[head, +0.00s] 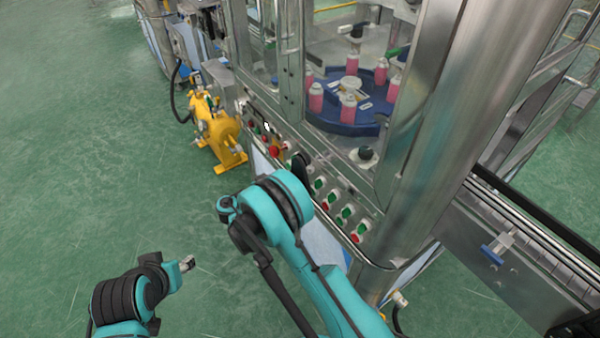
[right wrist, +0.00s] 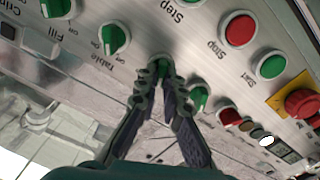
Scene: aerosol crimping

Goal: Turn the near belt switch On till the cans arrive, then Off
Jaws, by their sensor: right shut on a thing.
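The switch panel (head: 330,195) on the machine front carries green knobs and red and green buttons. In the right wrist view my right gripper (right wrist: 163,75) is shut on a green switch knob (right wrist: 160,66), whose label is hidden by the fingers. The green knob beside it (right wrist: 116,38) is marked Table. In the head view my right arm partly hides the right gripper (head: 300,165) at the panel. Pink cans (head: 348,109) stand on the blue round table (head: 335,127) behind the machine's window. My left gripper (head: 188,263) hangs over the floor; its fingers are too small to judge.
A conveyor belt (head: 545,240) runs along the right side, with no can visible on it. A yellow machine (head: 217,130) stands on the floor left of the panel. A red stop button (right wrist: 303,102) and a green Start button (right wrist: 198,98) are near the gripped knob.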

